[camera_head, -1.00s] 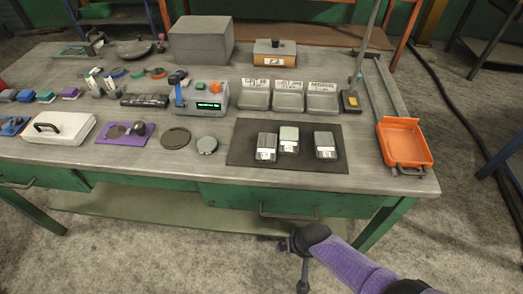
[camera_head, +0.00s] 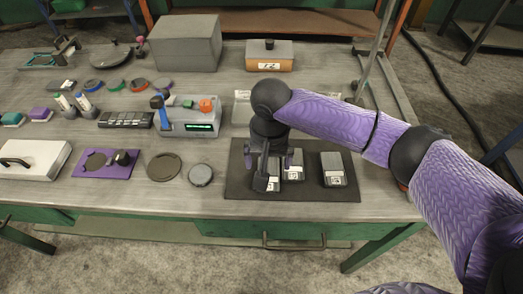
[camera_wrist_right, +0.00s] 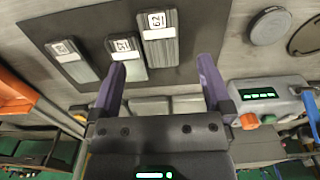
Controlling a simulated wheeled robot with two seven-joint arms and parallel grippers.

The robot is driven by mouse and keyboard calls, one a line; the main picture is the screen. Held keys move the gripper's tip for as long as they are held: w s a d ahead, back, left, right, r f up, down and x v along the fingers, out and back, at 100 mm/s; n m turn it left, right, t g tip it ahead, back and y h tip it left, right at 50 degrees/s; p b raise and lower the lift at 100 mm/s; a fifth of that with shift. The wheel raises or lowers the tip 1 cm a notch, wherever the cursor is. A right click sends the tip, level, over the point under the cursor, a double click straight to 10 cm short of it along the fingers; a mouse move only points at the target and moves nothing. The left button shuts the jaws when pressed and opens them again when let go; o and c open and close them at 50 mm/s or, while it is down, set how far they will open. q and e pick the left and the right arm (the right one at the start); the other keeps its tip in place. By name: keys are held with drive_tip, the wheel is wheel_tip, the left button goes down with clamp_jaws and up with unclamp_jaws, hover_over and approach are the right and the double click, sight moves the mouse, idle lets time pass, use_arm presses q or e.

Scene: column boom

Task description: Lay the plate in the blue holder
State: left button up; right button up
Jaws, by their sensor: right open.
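Three grey metal labelled blocks lie on a dark mat (camera_head: 240,180): a left block (camera_head: 273,184), a middle block (camera_head: 294,172) and a right block (camera_head: 334,170). I cannot tell which thing is the plate. My right gripper (camera_head: 273,178) is over the left part of the mat and partly hides the left block. In the right wrist view, its open, empty fingers (camera_wrist_right: 162,66) point toward the blocks; the nearest in line is the one labelled 62 (camera_wrist_right: 160,42). I cannot make out a blue holder for certain now. My left gripper is not in view.
A grey device (camera_head: 188,122) with a green display stands left of my right arm. Two round discs (camera_head: 164,167) (camera_head: 200,175) and a purple pad (camera_head: 92,168) lie left of the mat. A grey box (camera_head: 185,42) and an orange-sided box (camera_head: 270,55) stand behind.

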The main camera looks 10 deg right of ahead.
drive_tip(key=shift+w+f+b, duration=0.2)
drive_tip(key=shift+f+b, duration=0.1)
drive_tip(key=shift+f, duration=0.25)
drive_tip(key=shift+w+f+b, duration=0.2)
drive_tip(key=shift+f+b, duration=0.05)
drive_tip(key=shift+f, duration=0.3)
drive_tip(key=f+b, duration=0.1)
drive_tip(key=f, duration=0.1)
drive_tip(key=f+b, duration=0.1)
drive_tip(key=f, duration=0.2)
drive_tip(key=f+b, duration=0.1)
drive_tip(key=f, duration=0.1)
drive_tip(key=shift+s+d+f, duration=0.15)
drive_tip(key=shift+s+d, duration=0.05)
drive_tip(key=shift+s, duration=0.15)
drive_tip(key=shift+f, duration=0.15)
clamp_jaws()
